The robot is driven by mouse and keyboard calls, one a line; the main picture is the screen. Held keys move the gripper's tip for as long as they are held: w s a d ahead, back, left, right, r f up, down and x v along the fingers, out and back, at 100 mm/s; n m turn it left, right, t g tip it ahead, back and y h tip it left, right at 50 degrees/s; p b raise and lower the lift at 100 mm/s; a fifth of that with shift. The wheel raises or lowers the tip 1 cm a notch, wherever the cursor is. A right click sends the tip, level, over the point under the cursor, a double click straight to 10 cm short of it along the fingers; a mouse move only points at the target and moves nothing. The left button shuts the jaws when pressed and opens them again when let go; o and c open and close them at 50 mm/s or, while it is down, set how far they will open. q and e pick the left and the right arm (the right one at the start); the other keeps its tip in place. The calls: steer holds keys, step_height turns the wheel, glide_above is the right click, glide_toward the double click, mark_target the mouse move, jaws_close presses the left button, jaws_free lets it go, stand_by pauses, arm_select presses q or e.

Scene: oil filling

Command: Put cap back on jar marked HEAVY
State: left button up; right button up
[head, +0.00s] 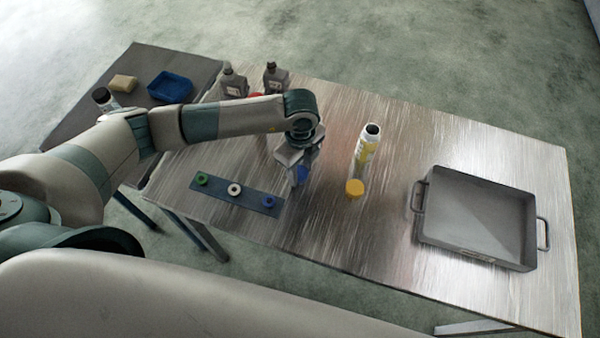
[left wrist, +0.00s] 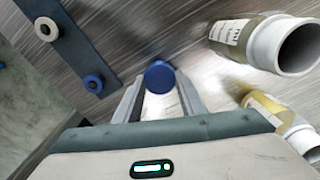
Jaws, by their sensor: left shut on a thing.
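My left gripper (head: 300,178) is over the middle of the table, shut on a blue cap (head: 302,173). In the left wrist view the blue cap (left wrist: 159,77) sits between the two fingertips. A tall white and yellow jar (head: 364,152) with an open dark mouth stands to the right of the gripper. I cannot read HEAVY on any label. My right gripper is not in view.
A blue strip (head: 219,194) with green, white and blue rings lies left of the gripper. Grey bottles (head: 235,83) stand at the back. A grey metal pan (head: 478,216) is at right. A side table (head: 185,62) holds a blue tray (head: 171,87) and a sponge (head: 123,84).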

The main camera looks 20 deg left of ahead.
arm_select(q)
step_height(320, 180, up, 2)
steer(key=shift+r+b, duration=0.2)
steer(key=shift+b, duration=0.5)
steer(key=s+d+r+b, duration=0.1)
steer(key=d+r+b, duration=0.1)
steer(key=d, duration=0.3)
steer(key=s+d+r+b, duration=0.1)
steer(key=d+r+b, duration=0.1)
steer(key=d+r, duration=0.3)
steer(key=shift+d, duration=0.75)
steer(key=shift+a, duration=0.1)
step_height(320, 180, up, 6)
steer(key=m, duration=2.5)
glide_above(307, 173)
steer(key=a+r+m, duration=0.3)
steer(key=a+m, duration=0.1)
steer(key=m, duration=0.8)
steer(key=a+r+m, duration=0.4)
steer(key=m, duration=0.8)
steer(key=shift+s+r, duration=0.2)
steer(key=shift+r, duration=0.05)
